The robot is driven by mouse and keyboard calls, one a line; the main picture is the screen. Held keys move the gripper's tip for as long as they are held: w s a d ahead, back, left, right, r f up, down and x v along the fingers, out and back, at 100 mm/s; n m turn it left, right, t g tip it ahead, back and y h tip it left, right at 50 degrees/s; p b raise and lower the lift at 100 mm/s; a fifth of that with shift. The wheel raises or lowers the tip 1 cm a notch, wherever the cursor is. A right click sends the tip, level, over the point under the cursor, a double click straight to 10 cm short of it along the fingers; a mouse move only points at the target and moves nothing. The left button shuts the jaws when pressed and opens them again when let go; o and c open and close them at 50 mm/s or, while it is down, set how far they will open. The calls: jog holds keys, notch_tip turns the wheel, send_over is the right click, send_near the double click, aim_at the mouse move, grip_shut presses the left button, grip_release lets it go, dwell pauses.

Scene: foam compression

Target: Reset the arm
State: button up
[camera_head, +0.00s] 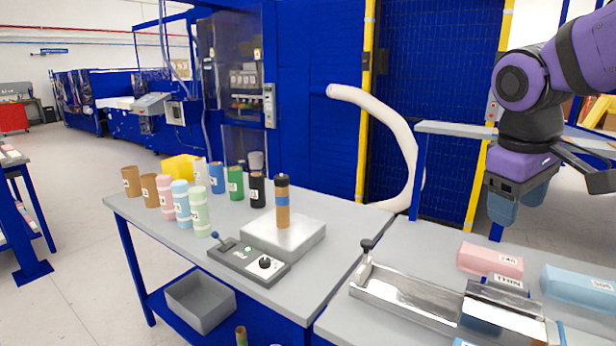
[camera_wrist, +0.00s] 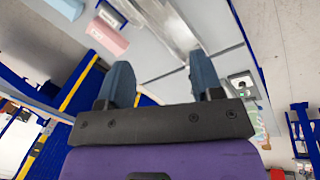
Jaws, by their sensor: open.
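My gripper (camera_head: 515,205) hangs at the right in the head view, above and behind the right-hand table. Its two blue-grey fingers also show in the wrist view (camera_wrist: 165,82), spread apart with nothing between them. My arm is purple and black and reaches in from the upper right. The gripper is clear of the tables and of all objects.
The left table (camera_head: 140,212) holds several coloured cylinders, a metal block (camera_head: 290,240) with a dark-and-orange cylinder (camera_head: 282,203), and a control box (camera_head: 250,262). The right table (camera_head: 420,262) holds a metal fixture (camera_head: 410,303), a pink block (camera_head: 490,259) and a blue block (camera_head: 580,287).

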jog(key=s+m+t+y, duration=0.2)
jog(key=s+m+t, duration=0.1)
jog(key=s, duration=0.8)
jog(key=shift+f+m+t, duration=0.3)
jog(key=shift+m+t, duration=0.1)
jog(key=shift+m, duration=0.4)
